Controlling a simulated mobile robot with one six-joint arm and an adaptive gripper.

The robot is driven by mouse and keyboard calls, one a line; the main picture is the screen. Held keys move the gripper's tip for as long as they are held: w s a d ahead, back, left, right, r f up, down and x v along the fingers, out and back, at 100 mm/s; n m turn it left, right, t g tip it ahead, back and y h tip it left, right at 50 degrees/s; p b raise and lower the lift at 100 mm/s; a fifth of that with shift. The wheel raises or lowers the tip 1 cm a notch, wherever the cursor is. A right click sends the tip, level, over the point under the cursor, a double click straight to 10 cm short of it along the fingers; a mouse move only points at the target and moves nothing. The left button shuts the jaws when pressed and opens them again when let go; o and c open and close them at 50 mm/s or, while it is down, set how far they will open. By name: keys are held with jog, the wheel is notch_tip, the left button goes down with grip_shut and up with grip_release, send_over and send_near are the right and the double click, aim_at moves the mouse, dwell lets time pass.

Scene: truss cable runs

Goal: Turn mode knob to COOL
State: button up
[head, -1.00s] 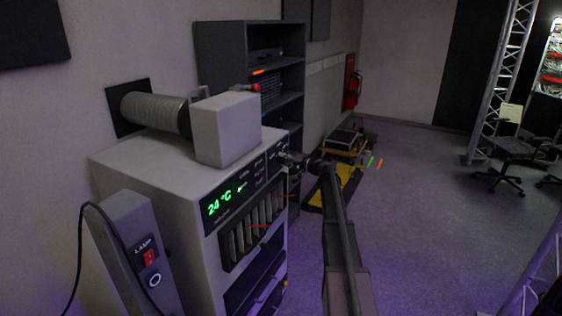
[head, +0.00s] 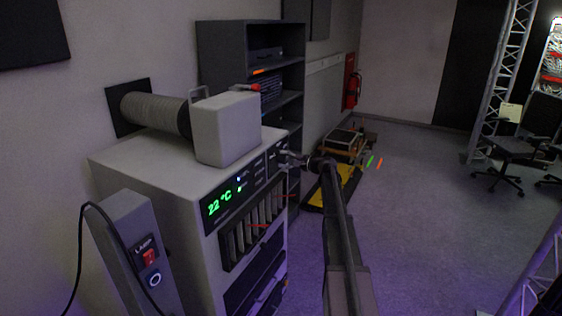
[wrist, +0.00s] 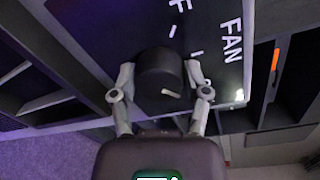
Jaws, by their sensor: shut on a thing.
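The dark round mode knob (wrist: 159,73) sits on the black control panel (wrist: 214,12) in the wrist view. A short white mark shows on its near side. My gripper (wrist: 160,70) has one finger on each side of the knob and is shut on it. White tick marks lie around the knob, with the letters FAN and an F at the top; the word COOL is not visible. In the head view, my gripper (head: 287,158) reaches the right end of the panel on the pale grey unit (head: 138,155). The display (head: 220,202) reads 22 °C in green.
A grey box (head: 228,128) with a handle and a ribbed duct (head: 155,113) are on top of the unit. A lamp switch post (head: 130,240) stands at the left front. A dark shelf (head: 225,52) stands behind. Open floor (head: 420,220) lies to the right.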

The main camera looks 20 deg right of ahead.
jog(key=shift+s+f, duration=0.1)
jog(key=shift+s, duration=0.05)
jog(key=o, duration=1.2)
jog(key=shift+d, duration=0.15)
jog(key=shift+c, duration=0.2)
